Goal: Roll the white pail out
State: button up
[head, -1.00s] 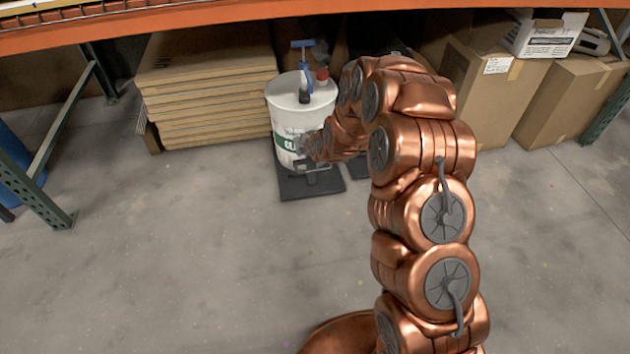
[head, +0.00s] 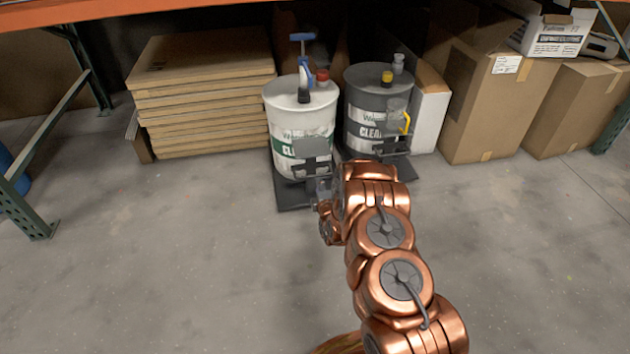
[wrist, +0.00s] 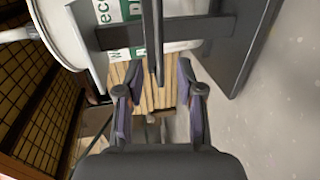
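The white pail (head: 301,118) stands upright on a dark flat base (head: 294,197) in the head view, with a dark bracket (head: 311,165) at its front. A blue-handled tool (head: 303,66) and a red cap (head: 322,75) are on its lid. My gripper (head: 324,190) is low in front of the pail, partly hidden by my arm. In the wrist view my gripper (wrist: 158,92) is open, its fingers well apart. A thin dark bar (wrist: 152,45) of the bracket reaches between them, and neither finger clearly touches it. The pail's white side (wrist: 175,10) shows beyond.
Flat boards (head: 205,100) are stacked on the left. Cardboard boxes (head: 490,110) stand further right. A green rack post (head: 30,205) is at far left. The front floor is clear.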

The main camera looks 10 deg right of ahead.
aim_at(315, 176)
jog(key=b+x, duration=0.3)
jog(key=x, duration=0.4)
jog(key=shift+w+b, duration=0.4)
grip_shut()
dwell(0.6)
